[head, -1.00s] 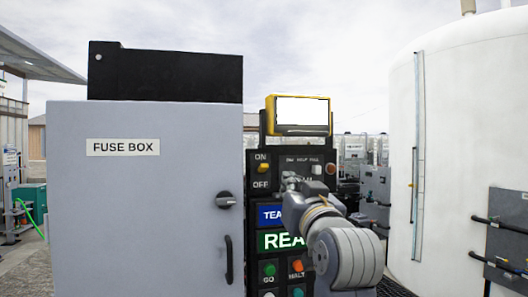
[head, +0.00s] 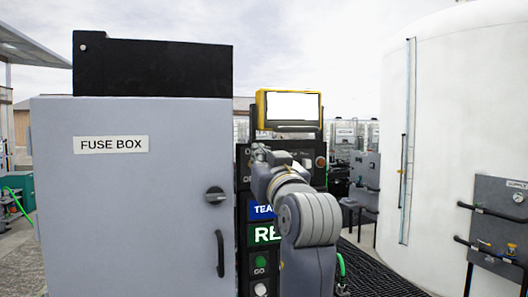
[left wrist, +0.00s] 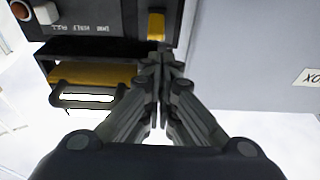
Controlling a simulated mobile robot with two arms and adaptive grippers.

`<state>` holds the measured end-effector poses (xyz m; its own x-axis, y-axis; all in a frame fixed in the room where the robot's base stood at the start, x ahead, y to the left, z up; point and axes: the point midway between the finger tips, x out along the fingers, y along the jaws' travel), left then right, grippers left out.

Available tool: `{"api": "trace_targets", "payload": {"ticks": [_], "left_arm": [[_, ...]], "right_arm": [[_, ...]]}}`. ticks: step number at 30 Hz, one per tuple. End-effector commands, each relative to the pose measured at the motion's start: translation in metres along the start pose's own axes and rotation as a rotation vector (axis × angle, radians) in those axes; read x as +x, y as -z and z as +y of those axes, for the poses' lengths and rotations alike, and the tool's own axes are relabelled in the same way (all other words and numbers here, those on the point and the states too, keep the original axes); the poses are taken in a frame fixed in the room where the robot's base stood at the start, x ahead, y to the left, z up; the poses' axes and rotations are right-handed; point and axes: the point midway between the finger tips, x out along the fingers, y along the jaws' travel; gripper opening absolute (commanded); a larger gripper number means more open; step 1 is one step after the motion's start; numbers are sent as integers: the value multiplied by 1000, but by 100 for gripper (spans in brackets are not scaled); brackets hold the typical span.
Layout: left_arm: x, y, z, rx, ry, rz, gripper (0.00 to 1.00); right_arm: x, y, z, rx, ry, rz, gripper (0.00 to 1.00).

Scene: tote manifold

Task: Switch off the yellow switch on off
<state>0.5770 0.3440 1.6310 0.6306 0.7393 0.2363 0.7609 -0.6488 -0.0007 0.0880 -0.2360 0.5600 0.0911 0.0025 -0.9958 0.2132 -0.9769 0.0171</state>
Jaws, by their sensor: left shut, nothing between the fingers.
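The yellow switch (left wrist: 156,26) shows in the left wrist view on the dark control panel (left wrist: 125,18), which appears upside down there. My left gripper (left wrist: 160,62) is shut and empty, its fingertips close to the switch's end in that picture. I cannot tell whether they touch it. In the head view my left gripper (head: 258,152) is in front of the panel's upper left part. It hides the switch and most of the ON and OFF labels. My right gripper is not in view.
The grey fuse box (head: 130,210) stands directly left of the panel, with a black knob (head: 215,195) and a handle (head: 220,254). A yellow-framed screen (head: 289,107) is above the panel. Green and white buttons sit lower down. A white tank (head: 450,130) stands at the right.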

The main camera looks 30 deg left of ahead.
Motion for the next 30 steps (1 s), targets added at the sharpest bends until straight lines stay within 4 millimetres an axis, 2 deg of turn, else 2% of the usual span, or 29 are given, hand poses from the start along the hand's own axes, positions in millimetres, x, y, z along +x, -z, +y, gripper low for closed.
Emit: {"api": "trace_targets", "payload": {"ticks": [1, 3, 10, 24, 30], "left_arm": [[11, 5, 0, 4, 3, 0, 0], [22, 5, 0, 4, 2, -1, 0], [45, 2, 0, 1, 0, 0, 0], [50, 0, 0, 0, -1, 1, 0], [48, -4, 0, 1, 0, 25, 0]], "right_arm": [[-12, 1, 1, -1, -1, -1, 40], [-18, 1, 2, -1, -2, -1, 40], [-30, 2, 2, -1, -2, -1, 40], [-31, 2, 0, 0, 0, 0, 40], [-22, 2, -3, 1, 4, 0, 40]]}}
